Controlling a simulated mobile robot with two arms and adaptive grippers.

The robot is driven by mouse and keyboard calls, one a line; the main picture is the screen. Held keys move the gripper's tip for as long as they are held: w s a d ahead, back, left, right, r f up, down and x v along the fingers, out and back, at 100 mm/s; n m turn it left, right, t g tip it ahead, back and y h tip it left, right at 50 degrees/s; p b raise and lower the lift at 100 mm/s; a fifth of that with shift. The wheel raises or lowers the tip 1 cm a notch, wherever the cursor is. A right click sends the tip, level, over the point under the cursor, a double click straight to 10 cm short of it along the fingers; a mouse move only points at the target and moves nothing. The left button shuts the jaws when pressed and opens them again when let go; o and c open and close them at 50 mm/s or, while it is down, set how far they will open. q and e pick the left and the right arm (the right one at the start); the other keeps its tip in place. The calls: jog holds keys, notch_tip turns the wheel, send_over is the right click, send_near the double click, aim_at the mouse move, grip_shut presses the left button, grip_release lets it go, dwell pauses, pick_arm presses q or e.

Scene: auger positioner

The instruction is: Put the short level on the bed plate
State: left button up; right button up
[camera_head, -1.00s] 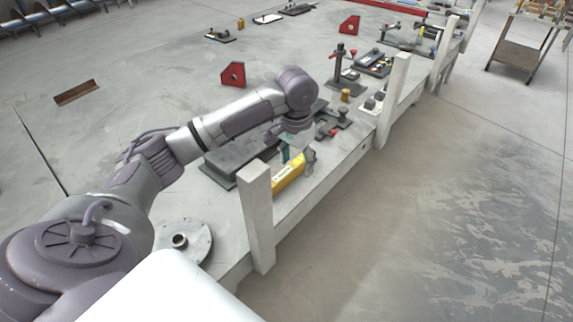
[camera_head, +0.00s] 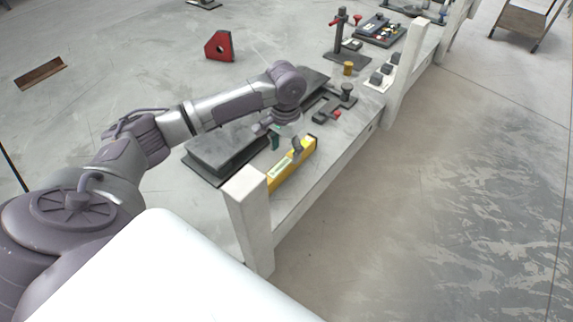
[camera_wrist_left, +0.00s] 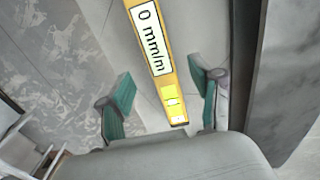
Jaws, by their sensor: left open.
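The short level, a yellow bar (camera_head: 281,172) with a white label, lies on the pale bench near its front edge, just behind a white post. In the left wrist view the level (camera_wrist_left: 150,40) shows a "0 mm/m" display and lies between the fingers. My left gripper (camera_head: 286,143) is over the level, with its two green-padded fingers apart, one to each side of it. The gripper in the wrist view (camera_wrist_left: 160,72) is open and holds nothing. A dark grey slab (camera_head: 222,148), which looks like the bed plate, lies left of the level, partly behind my arm. My right gripper is not in view.
A white post (camera_head: 250,215) rises at the bench's front edge near the level, and another white post (camera_head: 403,75) stands farther along. A dark clamp-like part (camera_head: 335,105) lies beyond the gripper. A red block (camera_head: 219,46) stands at the back. Open floor lies right of the bench.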

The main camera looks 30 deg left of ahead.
aim_at(287, 160)
pick_arm(q)
jog(key=shift+f, duration=0.65)
jog(key=f, duration=0.3)
jog(key=shift+w+f, duration=0.25)
jog(key=shift+f+p, duration=0.3)
jog(key=shift+c, duration=0.4)
grip_shut()
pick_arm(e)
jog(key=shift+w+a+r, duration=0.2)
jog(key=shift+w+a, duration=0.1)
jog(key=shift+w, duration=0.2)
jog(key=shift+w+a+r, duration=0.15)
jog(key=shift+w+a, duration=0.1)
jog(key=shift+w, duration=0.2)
